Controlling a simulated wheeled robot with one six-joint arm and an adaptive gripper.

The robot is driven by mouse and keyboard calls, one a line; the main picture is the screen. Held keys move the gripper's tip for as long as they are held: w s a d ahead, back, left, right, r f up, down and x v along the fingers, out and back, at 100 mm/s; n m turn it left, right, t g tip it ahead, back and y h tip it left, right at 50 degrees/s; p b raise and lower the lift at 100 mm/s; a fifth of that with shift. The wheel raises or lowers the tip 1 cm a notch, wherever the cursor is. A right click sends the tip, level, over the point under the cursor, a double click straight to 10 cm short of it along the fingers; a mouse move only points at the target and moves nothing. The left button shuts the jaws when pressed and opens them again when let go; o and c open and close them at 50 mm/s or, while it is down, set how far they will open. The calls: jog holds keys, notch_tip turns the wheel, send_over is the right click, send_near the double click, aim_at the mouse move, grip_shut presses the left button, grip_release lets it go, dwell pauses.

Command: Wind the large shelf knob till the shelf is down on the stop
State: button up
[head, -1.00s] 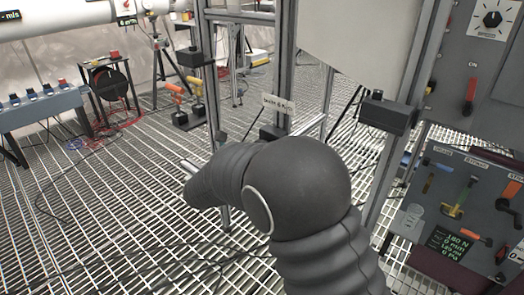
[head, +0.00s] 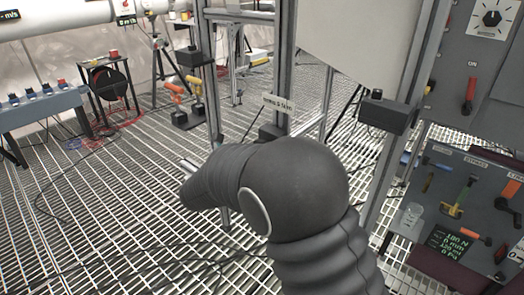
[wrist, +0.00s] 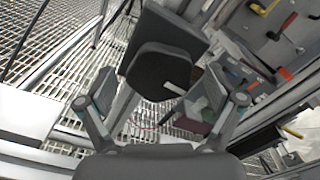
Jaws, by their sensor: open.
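A large dark knob (wrist: 158,72) with rounded corners and a pale mark shows in the wrist view, in front of a grey block (wrist: 168,32). My gripper (wrist: 159,92) is open, with one finger on each side of the knob's lower part. I cannot tell whether either finger touches it. In the head view my dark arm covers the middle, and only a small metal part of my gripper end (head: 188,164) shows at its left. The knob is not clearly seen there. I cannot make out the shelf or its stop for certain.
Metal frame posts (head: 284,70) stand just behind my arm, with a small label (head: 277,103) and a black box (head: 388,114). A tool panel (head: 455,205) is at the right. A blue bench (head: 38,108) stands at the left.

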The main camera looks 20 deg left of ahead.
jog(key=v, duration=1.1)
jog(key=shift+f, duration=0.1)
